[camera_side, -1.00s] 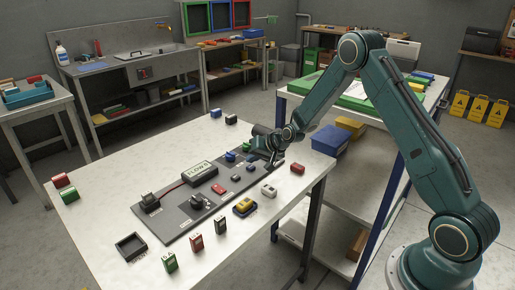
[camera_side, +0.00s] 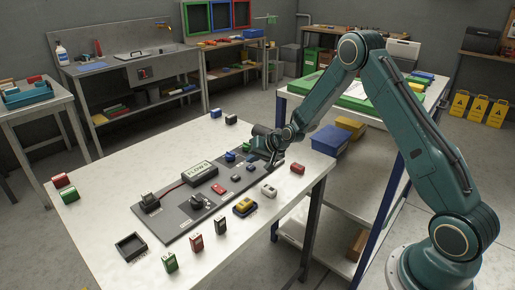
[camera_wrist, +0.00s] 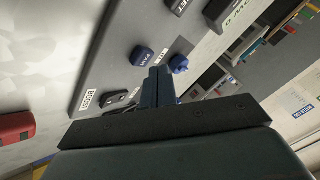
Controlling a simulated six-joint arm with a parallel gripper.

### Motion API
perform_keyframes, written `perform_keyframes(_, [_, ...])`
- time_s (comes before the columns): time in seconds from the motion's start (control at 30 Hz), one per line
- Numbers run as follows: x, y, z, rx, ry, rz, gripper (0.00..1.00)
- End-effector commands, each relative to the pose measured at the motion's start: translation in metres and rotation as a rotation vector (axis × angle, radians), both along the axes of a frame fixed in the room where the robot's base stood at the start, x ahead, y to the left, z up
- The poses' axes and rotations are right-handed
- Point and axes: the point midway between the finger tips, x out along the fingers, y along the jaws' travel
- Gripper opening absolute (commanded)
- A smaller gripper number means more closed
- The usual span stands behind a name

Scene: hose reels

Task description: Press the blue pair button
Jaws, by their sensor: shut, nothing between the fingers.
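In the wrist view, a dark blue rounded button (camera_wrist: 142,56) with small pale lettering sits on the grey panel (camera_wrist: 104,50), just beyond my fingertips. A blue knob (camera_wrist: 178,63) stands to its right, close by. My gripper (camera_wrist: 157,76) is shut and empty, its fingers close together and pointing at the panel near the button. I cannot tell whether the tips touch anything. In the side view, my gripper (camera_side: 269,158) is low over the right end of the panel (camera_side: 180,218), and it partly hides that end. A blue part (camera_side: 231,156) shows there, left of the gripper.
The panel also holds a FLOW box (camera_side: 199,173), a black knob (camera_side: 197,202) and small red and dark parts. A red block (camera_side: 297,168), a white block (camera_side: 269,190) and a yellow piece (camera_side: 245,206) lie beside it.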

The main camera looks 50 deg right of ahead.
Motion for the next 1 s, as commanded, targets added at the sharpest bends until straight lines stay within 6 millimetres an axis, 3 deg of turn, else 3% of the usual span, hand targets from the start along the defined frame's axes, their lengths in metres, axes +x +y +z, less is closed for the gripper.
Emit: perform_keyframes(1.0, [0.0001, -0.0002, -0.01, 0.0, 0.0, 0.0, 0.0])
